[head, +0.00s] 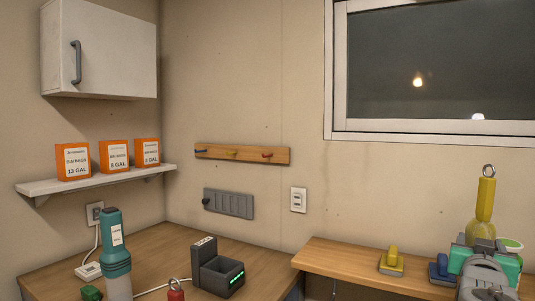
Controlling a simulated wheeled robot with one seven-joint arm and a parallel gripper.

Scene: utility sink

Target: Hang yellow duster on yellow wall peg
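The yellow duster (484,205) stands upright at the right, with a metal ring at its top. Its lower part is hidden behind my gripper (484,249), which shows as teal and grey parts at the lower right. I cannot tell whether the fingers are closed on the duster or only in front of it. The yellow wall peg (231,153) is the middle one on a wooden rail (212,151) on the back wall, between a blue peg (201,151) and a red peg (267,155). The yellow peg looks empty.
A wooden shelf (340,268) at the right holds a yellow block-like item (391,262) and a blue one (439,269). A teal-topped bottle (117,240), a dark box (217,275) and a red ringed item (176,291) stand on the left counter.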

